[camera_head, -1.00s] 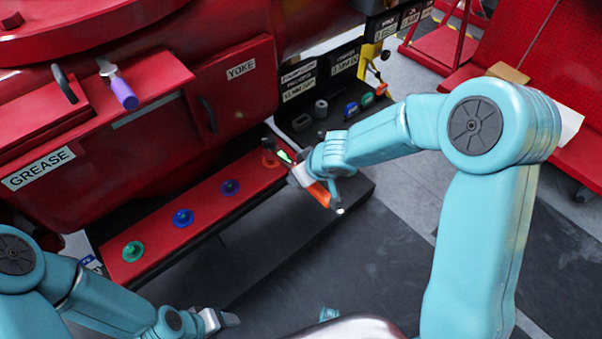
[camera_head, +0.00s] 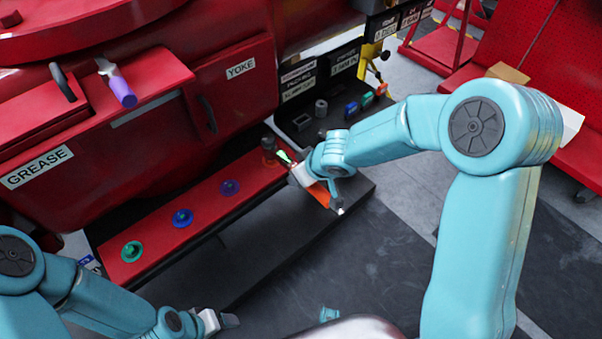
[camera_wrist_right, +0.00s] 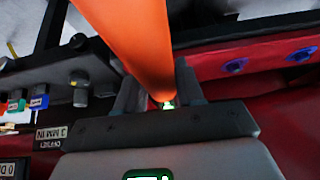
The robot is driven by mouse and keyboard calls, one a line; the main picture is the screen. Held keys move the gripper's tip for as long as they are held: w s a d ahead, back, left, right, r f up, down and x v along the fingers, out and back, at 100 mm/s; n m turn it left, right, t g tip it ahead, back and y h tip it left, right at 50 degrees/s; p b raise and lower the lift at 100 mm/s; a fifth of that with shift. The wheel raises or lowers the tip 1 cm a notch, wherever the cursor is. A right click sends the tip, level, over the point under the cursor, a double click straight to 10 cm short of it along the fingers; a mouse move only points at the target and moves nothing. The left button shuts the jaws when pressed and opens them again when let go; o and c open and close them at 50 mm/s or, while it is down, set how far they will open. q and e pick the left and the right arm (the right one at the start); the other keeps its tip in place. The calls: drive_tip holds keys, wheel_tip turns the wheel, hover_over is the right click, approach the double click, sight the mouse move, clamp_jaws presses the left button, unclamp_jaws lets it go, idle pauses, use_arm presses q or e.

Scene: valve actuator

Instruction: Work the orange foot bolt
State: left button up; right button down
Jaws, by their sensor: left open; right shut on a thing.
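My right gripper (camera_head: 302,172) is shut on a tool with a flat orange handle (camera_head: 320,192). In the right wrist view the orange handle (camera_wrist_right: 137,42) rises from between the fingers (camera_wrist_right: 160,97). The tool's dark head (camera_head: 268,144) is at the far end of the red foot strip, over the spot of the orange foot bolt. The bolt is now mostly hidden, and I cannot tell whether the head is seated on it. My left gripper (camera_head: 224,320) is open and empty, low near the bottom edge.
The red foot strip (camera_head: 205,203) also bears a green bolt (camera_head: 131,251), a blue bolt (camera_head: 182,217) and a purple bolt (camera_head: 229,187). Small sockets (camera_head: 321,107) stand on a dark shelf behind the right gripper. A purple-handled tool (camera_head: 123,92) is on the red housing.

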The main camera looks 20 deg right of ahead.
drive_tip(key=shift+f+b, duration=0.9)
drive_tip(key=shift+b, duration=0.05)
drive_tip(key=shift+a, duration=0.1)
drive_tip(key=shift+s+a+m+h+b, duration=0.2)
drive_tip(key=shift+a+m+b, duration=0.35)
drive_tip(key=shift+b, duration=1.3)
drive_tip(key=shift+s+a+m+h+b, duration=0.1)
drive_tip(key=shift+a+m+h+b, duration=0.35)
drive_tip(key=shift+b, duration=1.35)
drive_tip(key=shift+a+m+h+b, duration=0.45)
drive_tip(key=shift+a+m+b, duration=0.8)
drive_tip(key=shift+b, duration=1.8)
